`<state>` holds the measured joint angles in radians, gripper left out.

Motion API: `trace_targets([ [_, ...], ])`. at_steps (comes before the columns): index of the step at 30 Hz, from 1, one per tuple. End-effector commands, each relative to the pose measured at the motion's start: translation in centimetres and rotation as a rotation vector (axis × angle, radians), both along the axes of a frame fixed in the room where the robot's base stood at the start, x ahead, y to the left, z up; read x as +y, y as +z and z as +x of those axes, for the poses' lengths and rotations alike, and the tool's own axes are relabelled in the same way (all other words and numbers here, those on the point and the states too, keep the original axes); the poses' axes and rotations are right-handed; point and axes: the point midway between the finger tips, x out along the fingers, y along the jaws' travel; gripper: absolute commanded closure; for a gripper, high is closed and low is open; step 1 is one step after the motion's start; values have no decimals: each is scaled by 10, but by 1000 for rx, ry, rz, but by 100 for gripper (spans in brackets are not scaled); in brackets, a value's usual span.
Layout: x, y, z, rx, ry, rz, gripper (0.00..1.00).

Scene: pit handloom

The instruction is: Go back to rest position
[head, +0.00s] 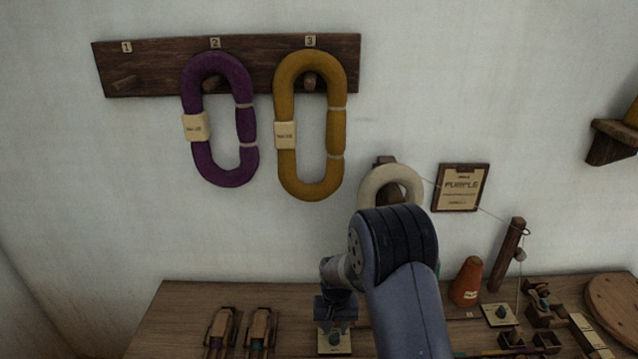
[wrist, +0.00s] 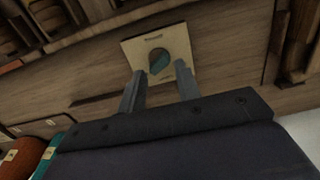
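My gripper (wrist: 158,88) shows in the wrist view with its two fingers apart and nothing between them. Past the fingertips lies a pale labelled card (wrist: 178,45) with a dark teal round piece (wrist: 160,61) on it, on the wooden table. In the head view my gripper (head: 336,322) hangs low over the table, in front of the wall, and its fingertips are hard to make out. The same card (head: 334,344) shows just below it. My arm hides part of the table and of a cream ring-shaped skein (head: 376,184).
A purple skein (head: 233,176) and a mustard skein (head: 287,150) hang on a wall rack (head: 150,68); its peg 1 is bare. The table (head: 175,300) holds two wooden shuttles (head: 258,328) at left, an orange cone (head: 467,282) and small wooden parts at right. A sign (head: 461,187) hangs above.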

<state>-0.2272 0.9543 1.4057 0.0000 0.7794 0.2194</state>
Motion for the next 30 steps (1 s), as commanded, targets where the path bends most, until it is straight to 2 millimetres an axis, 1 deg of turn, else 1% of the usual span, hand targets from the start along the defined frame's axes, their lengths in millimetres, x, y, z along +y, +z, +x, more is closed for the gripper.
trace_targets([
  [1, 0, 10, 0, -3, -1, 1, 68],
  [6, 0, 43, 0, -2, -2, 0, 68],
  [9, 0, 58, 0, -1, -3, 0, 68],
  [13, 0, 73, 0, 0, -3, 0, 68],
  [18, 0, 82, -1, 2, -4, 0, 68],
  [30, 0, 83, -2, 2, -1, -2, 68],
])
